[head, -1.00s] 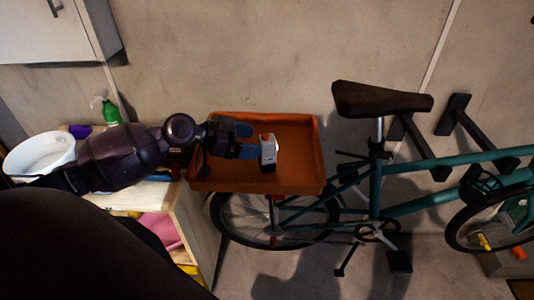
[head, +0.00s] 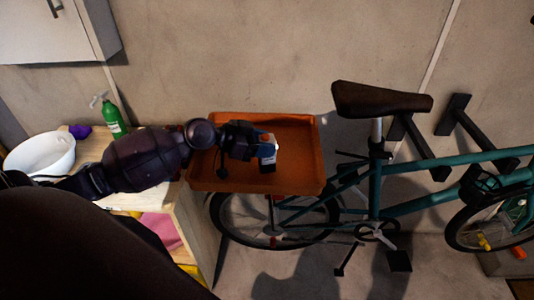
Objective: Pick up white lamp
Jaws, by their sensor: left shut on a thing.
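The white lamp (head: 267,153) is a small white block-like thing with an orange part at its top. It stands in the orange tray (head: 300,182) at the back of the bicycle. My left gripper (head: 264,147) reaches in from the left over the tray and is shut on the lamp, its blue fingertips at the lamp's left side and top. The fingers hide part of the lamp. My right gripper is not in view.
A wooden shelf unit (head: 191,222) on the left bears a white bucket (head: 40,153), a green spray bottle (head: 114,119) and a purple thing (head: 79,131). The teal bicycle (head: 376,185) with its dark saddle (head: 380,99) stands right of the tray, by the wall.

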